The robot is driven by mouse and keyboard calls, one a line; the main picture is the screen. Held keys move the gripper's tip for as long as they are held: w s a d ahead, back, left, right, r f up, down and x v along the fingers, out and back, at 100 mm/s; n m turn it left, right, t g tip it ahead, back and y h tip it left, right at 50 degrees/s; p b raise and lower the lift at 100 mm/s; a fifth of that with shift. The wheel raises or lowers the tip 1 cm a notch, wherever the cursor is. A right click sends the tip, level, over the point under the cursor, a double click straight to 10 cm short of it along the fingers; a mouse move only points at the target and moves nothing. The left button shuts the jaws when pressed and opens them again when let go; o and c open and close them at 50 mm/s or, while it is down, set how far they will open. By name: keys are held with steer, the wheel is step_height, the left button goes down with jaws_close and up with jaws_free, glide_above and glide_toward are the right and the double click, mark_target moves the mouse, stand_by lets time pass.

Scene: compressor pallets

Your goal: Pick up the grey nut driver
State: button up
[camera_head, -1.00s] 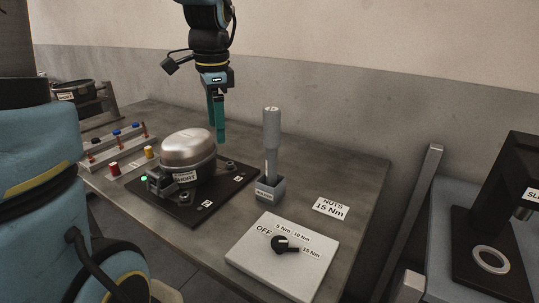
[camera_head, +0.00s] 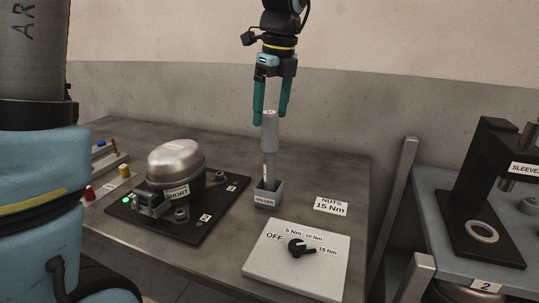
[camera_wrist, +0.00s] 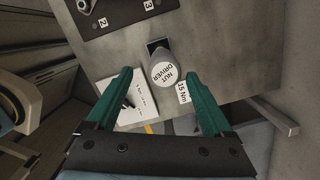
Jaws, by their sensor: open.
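The grey nut driver (camera_head: 269,146) stands upright in a small grey holder (camera_head: 266,195) on the table. In the wrist view its round top (camera_wrist: 166,74) shows with a "NUT DRIVER" label. My gripper (camera_head: 271,118) has its two green fingers spread, one to each side of the driver's upper end in the head view. In the wrist view the driver's top appears between the fingers and a little beyond the tips. I cannot tell whether either finger touches it.
A dial box (camera_head: 297,262) with a black knob stands in front of the holder. A "NUTS 15 Nm" label (camera_head: 331,206) lies to the right. A compressor (camera_head: 176,166) on a black plate is to the left. A press (camera_head: 487,190) stands on a separate bench at far right.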

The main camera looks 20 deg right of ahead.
mark_target(268, 128)
steer(key=shift+w+a+f+p, duration=0.1)
steer(key=shift+w+f+p, duration=0.15)
steer(key=shift+f, duration=0.6)
steer(key=shift+w+d+f+p, duration=0.1)
steer(key=shift+w+f+p, duration=0.1)
steer(key=shift+f, duration=0.7)
steer(key=shift+w+a+f+p, duration=0.1)
steer(key=shift+w+f+p, duration=0.15)
steer(key=shift+f, duration=0.6)
jaws_close()
steer(key=shift+r, duration=0.1)
